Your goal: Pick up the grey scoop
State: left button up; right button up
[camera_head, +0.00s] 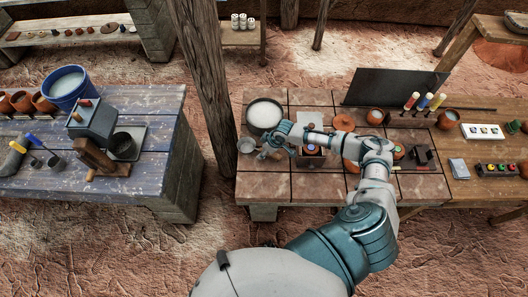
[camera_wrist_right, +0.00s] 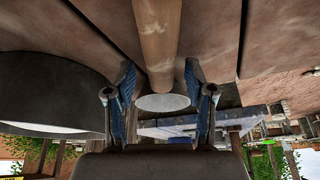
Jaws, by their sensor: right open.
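The grey scoop (camera_head: 246,145) lies at the left edge of the tiled table, just in front of a dark bowl of white material (camera_head: 264,115). My right gripper (camera_head: 268,146) is beside it, to its right, low over the tabletop. In the right wrist view a wooden handle (camera_wrist_right: 157,40) with a pale grey oval part (camera_wrist_right: 162,102) at its end lies between the two blue-padded fingers of my right gripper (camera_wrist_right: 160,76). The fingers are apart, with gaps on both sides of the handle. My left gripper is not in view.
A wooden post (camera_head: 207,80) rises close to the table's left edge. A small box with a round top (camera_head: 311,151) stands under my right forearm. A dark board (camera_head: 392,87) and coloured-handled tools (camera_head: 424,101) stand to the right. A blue table (camera_head: 160,105) is at left.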

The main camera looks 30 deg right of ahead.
grip_shut()
